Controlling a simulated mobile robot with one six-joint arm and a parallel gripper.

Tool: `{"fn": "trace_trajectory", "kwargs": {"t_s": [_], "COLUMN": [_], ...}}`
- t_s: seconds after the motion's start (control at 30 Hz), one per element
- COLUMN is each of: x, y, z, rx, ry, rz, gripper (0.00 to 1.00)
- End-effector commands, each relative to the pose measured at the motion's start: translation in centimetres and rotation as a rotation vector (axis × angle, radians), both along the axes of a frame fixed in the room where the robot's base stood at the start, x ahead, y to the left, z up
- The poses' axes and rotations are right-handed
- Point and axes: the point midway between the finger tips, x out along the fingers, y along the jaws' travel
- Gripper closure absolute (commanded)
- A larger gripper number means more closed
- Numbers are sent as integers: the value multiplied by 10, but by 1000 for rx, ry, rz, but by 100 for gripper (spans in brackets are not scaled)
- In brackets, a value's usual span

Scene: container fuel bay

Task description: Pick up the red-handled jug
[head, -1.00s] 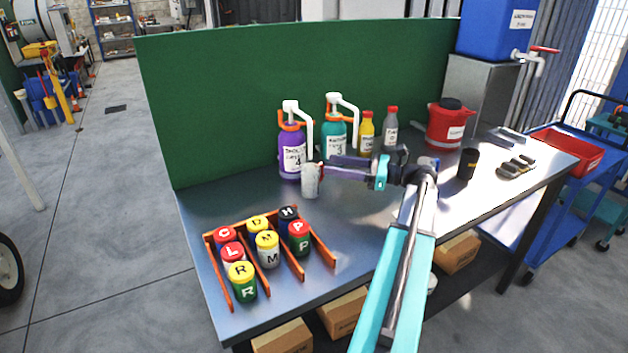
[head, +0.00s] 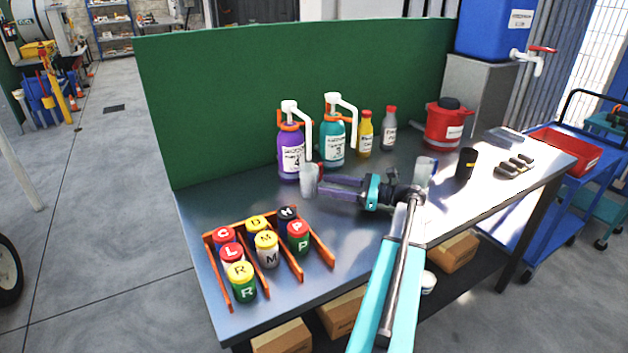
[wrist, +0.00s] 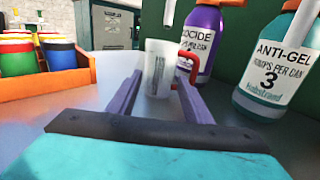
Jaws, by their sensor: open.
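The red-handled jug (head: 309,181) is a small translucent pale cup standing upright on the metal bench, in front of the purple pump bottle. In the wrist view the jug (wrist: 158,66) stands just ahead of and between my fingertips, with its red handle (wrist: 188,64) on the right side. My gripper (head: 326,188) is open and empty, reaching in from the right at a low height. In the wrist view its two purple fingers (wrist: 158,88) lie either side of the jug's lower part. I cannot tell if the right finger touches the handle.
A purple pump bottle (head: 291,150) and a teal pump bottle (head: 333,140) stand close behind the jug. An orange rack (head: 318,247) of lettered cans lies front left. Another clear container (head: 425,170) stands beyond my wrist. A green panel (head: 230,90) closes the back.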

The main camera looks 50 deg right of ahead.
Motion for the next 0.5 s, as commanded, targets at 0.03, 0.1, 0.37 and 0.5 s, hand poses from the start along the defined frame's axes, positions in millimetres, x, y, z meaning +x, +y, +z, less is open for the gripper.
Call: {"fn": "trace_trajectory", "kwargs": {"t_s": [0.03, 0.1, 0.37, 0.5], "x": [0, 0, 13, 29], "y": [0, 0, 8, 16], "z": [0, 0, 1, 1], "rx": [0, 0, 0, 0], "ry": [0, 0, 0, 0], "rz": [0, 0, 2, 4], "gripper": [54, 54, 54, 54]}}
